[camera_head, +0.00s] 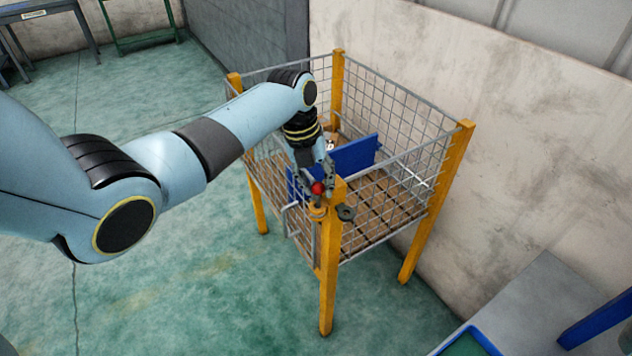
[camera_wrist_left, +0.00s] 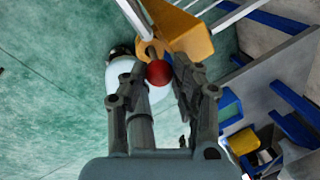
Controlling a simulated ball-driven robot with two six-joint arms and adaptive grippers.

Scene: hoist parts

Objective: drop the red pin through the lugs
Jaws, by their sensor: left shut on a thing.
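The red pin shows its round red head in the head view (camera_head: 317,188) and in the wrist view (camera_wrist_left: 159,72). My left gripper (camera_head: 316,184) reaches down at the front corner post of a mesh cage and is shut on the pin. In the wrist view its two fingers (camera_wrist_left: 160,76) sit on either side of the red head. An orange lug (camera_head: 317,210) lies right below the pin at the post. A dark ring-shaped lug (camera_head: 346,213) sits just right of the post. I cannot tell whether the pin's shank is inside a lug. My right gripper is not in view.
The mesh cage (camera_head: 394,114) stands on orange posts (camera_head: 330,270) with a slatted wooden floor (camera_head: 370,220). A blue panel (camera_head: 355,155) stands inside it. A grey bench (camera_head: 535,300) with a blue-rimmed tray (camera_head: 470,343) is at lower right. Green floor is clear at front left.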

